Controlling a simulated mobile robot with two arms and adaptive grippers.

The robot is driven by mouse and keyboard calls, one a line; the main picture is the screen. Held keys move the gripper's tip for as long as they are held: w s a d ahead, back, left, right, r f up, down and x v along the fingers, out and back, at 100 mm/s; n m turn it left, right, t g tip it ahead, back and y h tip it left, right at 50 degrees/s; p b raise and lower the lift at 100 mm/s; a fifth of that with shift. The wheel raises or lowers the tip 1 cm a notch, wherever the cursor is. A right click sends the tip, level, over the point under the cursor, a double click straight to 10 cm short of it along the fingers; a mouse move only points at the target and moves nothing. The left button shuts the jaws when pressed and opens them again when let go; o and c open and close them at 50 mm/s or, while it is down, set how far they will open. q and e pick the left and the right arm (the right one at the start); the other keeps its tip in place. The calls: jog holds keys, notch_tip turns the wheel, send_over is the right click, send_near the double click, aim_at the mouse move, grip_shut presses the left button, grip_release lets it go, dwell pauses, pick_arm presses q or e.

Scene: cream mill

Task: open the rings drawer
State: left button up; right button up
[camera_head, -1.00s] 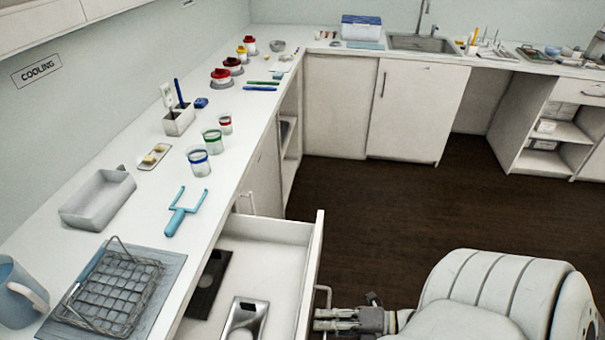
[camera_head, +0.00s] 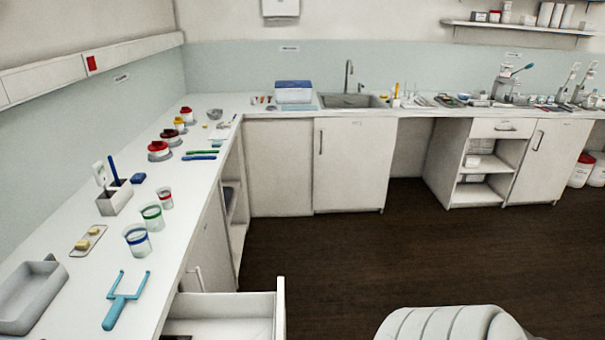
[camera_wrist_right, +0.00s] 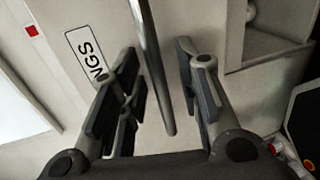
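The open drawer (camera_head: 225,312) stands out from the left counter at the bottom of the head view, and only its far part is in frame. In the right wrist view, a pale front carries a label (camera_wrist_right: 88,55) on which "NGS" can be read. A grey bar handle (camera_wrist_right: 151,70) runs down between the fingers of my right gripper (camera_wrist_right: 160,95). The fingers are apart, with gaps on both sides of the bar. My right gripper is out of the head view. My left gripper is in neither view.
The left counter holds a light blue forked tool (camera_head: 124,298), a grey tray (camera_head: 30,298), cups with coloured bands (camera_head: 137,240) and red-lidded jars (camera_head: 159,150). A sink (camera_head: 352,101) is in the back counter. The dark floor (camera_head: 330,235) is clear in the middle.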

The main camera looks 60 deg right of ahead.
jog(key=shift+s+d, duration=0.15)
jog(key=shift+s, duration=0.05)
jog(key=v, duration=1.1)
jog(key=shift+s+d, duration=0.2)
